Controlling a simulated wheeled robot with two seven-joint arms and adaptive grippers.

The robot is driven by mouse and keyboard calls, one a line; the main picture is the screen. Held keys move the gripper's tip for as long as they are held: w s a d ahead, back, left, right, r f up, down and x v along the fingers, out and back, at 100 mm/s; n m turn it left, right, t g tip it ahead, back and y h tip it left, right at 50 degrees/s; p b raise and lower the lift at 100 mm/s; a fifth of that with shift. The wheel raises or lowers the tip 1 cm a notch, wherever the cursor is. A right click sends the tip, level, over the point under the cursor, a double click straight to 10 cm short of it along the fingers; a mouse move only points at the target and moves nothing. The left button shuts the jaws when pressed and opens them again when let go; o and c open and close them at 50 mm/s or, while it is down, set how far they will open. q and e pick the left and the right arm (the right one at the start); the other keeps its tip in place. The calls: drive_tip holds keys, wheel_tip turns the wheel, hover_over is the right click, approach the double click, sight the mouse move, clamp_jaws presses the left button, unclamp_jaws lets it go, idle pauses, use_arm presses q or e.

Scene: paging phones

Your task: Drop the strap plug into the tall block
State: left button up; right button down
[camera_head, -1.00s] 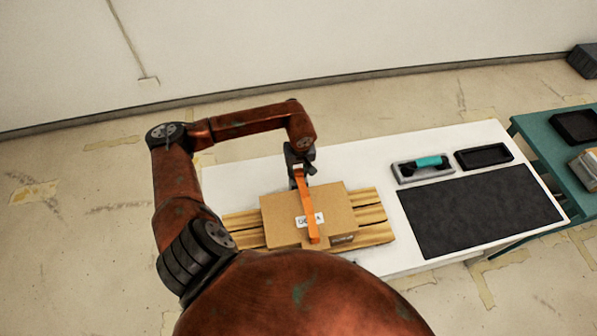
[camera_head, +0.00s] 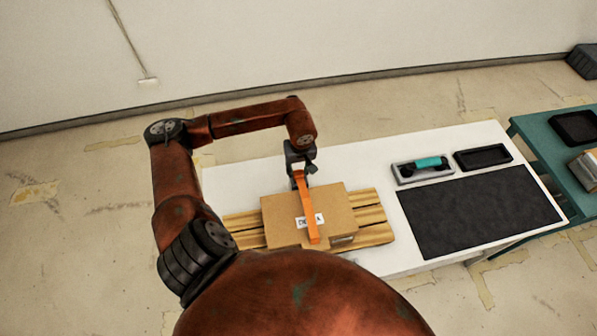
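An orange strap (camera_head: 307,207) lies over a brown cardboard box (camera_head: 279,217), running from its near side to its far edge. My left gripper (camera_head: 301,174) is dark grey and sits at the far end of the strap, just beyond the box. The strap's far end meets the gripper. The fingers are small and partly hidden, so I cannot tell whether they are closed on it. I cannot make out the strap plug or the tall block. My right gripper is not in view.
The box rests on a slatted wooden pallet (camera_head: 377,236) on a white table (camera_head: 376,158). To the right are a grey tray with a teal-handled tool (camera_head: 428,162), an empty black tray (camera_head: 482,157) and a black mat (camera_head: 478,211). A teal table (camera_head: 540,137) stands at far right.

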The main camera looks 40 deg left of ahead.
sight(299, 176)
use_arm(q)
wheel_tip(299, 176, up, 8)
drive_tip(key=p, duration=0.3)
drive_tip(key=shift+s+d+r, duration=0.25)
drive_tip(key=shift+s+d, duration=0.05)
drive_tip(key=shift+d, duration=0.1)
idle(0.7)
